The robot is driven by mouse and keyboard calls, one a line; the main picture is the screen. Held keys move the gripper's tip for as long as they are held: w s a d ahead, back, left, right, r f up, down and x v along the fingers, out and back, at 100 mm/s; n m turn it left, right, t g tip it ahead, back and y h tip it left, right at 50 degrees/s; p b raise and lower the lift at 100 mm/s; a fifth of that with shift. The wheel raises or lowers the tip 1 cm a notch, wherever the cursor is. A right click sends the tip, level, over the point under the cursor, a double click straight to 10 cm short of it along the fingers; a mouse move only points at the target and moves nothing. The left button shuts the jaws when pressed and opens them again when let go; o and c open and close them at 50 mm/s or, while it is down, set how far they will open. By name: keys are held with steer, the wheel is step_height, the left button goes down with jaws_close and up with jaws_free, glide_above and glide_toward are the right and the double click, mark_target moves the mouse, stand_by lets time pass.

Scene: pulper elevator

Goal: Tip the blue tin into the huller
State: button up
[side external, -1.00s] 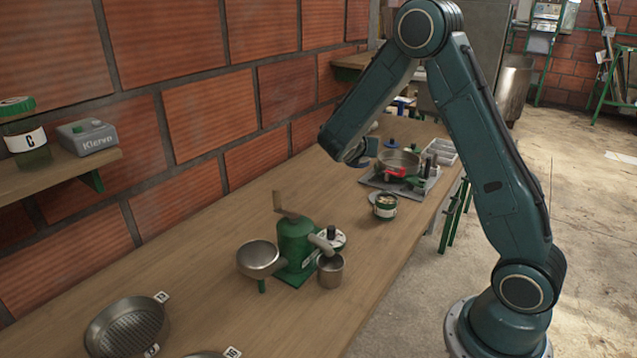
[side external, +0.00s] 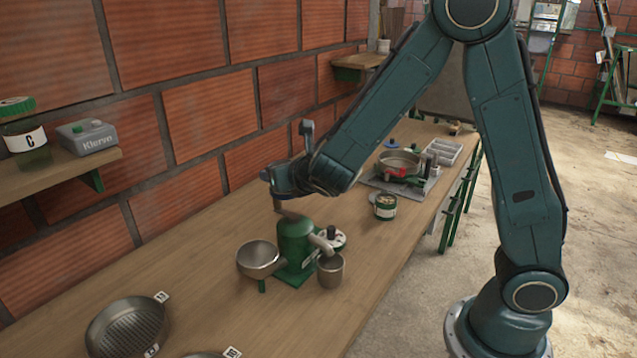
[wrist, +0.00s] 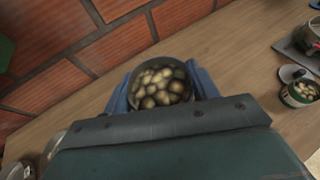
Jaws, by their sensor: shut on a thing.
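My gripper (side external: 277,183) is over the bench, above and slightly behind the green hand-cranked machine, which looks like the huller (side external: 295,245). In the wrist view, my gripper (wrist: 161,90) has its two bluish fingers closed on the sides of a round tin (wrist: 160,62). The tin is open at the top, looks level and holds pale brown beans. Its wall colour is hard to tell; in the side view it is not clearly distinguishable.
A green labelled tin (side external: 385,207) of beans stands right of the huller; it also shows in the wrist view (wrist: 302,93). Behind it is a pan (side external: 400,161) on a stove. A ribbed pan (side external: 127,325) lies at front left. The brick wall (side external: 205,110) runs close behind.

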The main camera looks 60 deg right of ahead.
mark_target(278, 197)
steer(key=a, duration=0.1)
steer(key=a+f+y, duration=0.1)
steer(key=a+n, duration=0.1)
steer(key=shift+s+f, duration=0.2)
steer(key=shift+s, duration=0.2)
steer(key=a+f+m+g+h, duration=0.6)
steer(key=a+m+g+h, duration=0.2)
steer(key=a+m, duration=0.2)
steer(key=shift+s+a+f, duration=0.15)
steer(key=shift+a+f, duration=0.05)
steer(key=shift+f, duration=0.05)
stand_by(0.4)
steer(key=shift+r+m, duration=0.1)
steer(key=shift+m, duration=0.2)
